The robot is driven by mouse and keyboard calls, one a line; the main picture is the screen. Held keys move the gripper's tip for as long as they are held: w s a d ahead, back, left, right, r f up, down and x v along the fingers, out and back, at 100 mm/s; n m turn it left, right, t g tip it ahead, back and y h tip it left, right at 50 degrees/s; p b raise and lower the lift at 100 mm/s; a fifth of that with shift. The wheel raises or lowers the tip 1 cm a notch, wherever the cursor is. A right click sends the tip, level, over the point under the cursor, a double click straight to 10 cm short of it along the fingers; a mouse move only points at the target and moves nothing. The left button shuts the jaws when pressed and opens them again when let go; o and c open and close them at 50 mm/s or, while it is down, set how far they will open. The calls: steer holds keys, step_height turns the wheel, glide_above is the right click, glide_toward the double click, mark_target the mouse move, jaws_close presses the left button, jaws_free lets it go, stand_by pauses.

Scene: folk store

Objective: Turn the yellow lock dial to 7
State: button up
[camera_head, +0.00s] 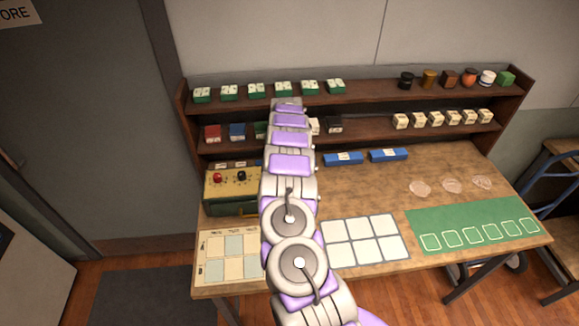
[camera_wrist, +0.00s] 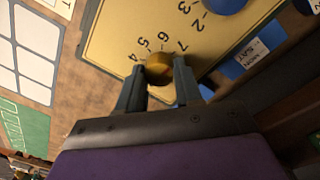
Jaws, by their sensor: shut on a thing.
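The yellow lock dial (camera_wrist: 159,62) sits on a yellow panel (camera_wrist: 120,38) in the wrist view, with the numbers 4, 5, 6 and 7 showing in an arc around its far side. My gripper (camera_wrist: 158,72) is shut on the dial, one finger on each side. I cannot tell which number the dial points to. In the head view the box with the yellow panel (camera_head: 222,186) stands at the left of the table, and my arm hides the yellow dial and my gripper.
A red knob (camera_head: 217,178) and a black knob (camera_head: 241,176) stand on the box. A blue round part (camera_wrist: 226,5) is near the dial in the wrist view. Blue blocks (camera_head: 343,159) lie behind, below the shelf (camera_head: 365,128). A white grid mat (camera_head: 365,241) lies to the right.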

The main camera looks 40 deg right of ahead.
steer(key=o, duration=1)
steer(key=shift+o, duration=0.2)
step_height(320, 180, up, 17)
steer(key=shift+w, duration=0.45)
steer(key=shift+r, duration=0.1)
steer(key=shift+a, duration=0.1)
